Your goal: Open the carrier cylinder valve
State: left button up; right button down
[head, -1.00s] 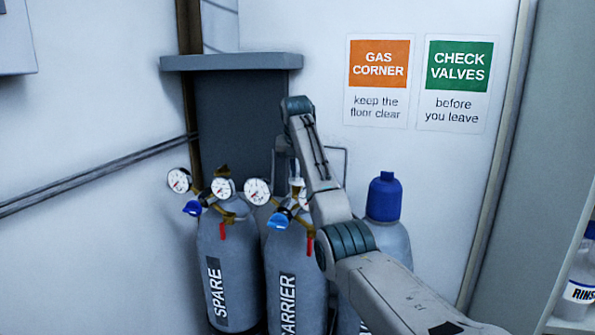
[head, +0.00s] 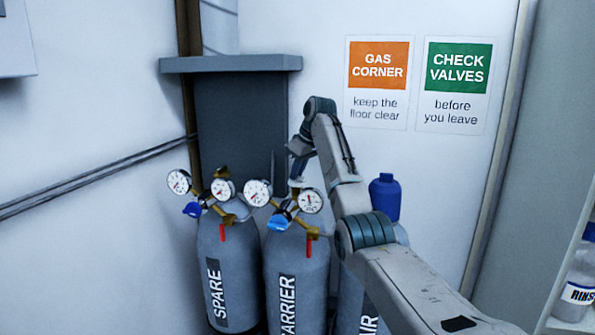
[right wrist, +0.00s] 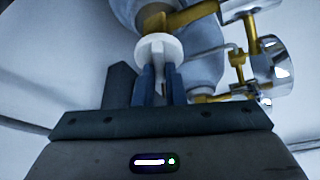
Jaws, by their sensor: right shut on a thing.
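The carrier cylinder (head: 296,262) stands in the middle of the row, with a brass regulator, two gauges, a blue knob (head: 280,221) and a red tag. Its white valve knob (head: 296,183) is on top, partly hidden in the head view. My right gripper (right wrist: 160,75) is shut on this white valve knob (right wrist: 159,48), its blue fingers either side of the narrow part below the round rim. In the head view my right gripper (head: 298,168) reaches down over the carrier cylinder's top, its fingertips hard to make out. My left gripper is not in view.
The spare cylinder (head: 228,262) with its own gauges stands close at the left. A blue-capped cylinder (head: 384,198) stands at the right, partly behind my right arm. A shelf with a bottle (head: 580,275) is at the far right.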

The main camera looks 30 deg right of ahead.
jog(key=shift+n+g+y, duration=0.4)
jog(key=shift+n+y, duration=0.4)
jog(key=shift+n, duration=1.4)
jog(key=shift+r, duration=0.1)
jog(key=c, duration=1.5)
grip_release()
jog(key=shift+d, duration=0.1)
jog(key=shift+d+r+b, duration=0.1)
jog(key=shift+r+b, duration=0.2)
jog(key=shift+r, duration=0.05)
jog(key=b+v, duration=0.1)
jog(key=v, duration=0.9)
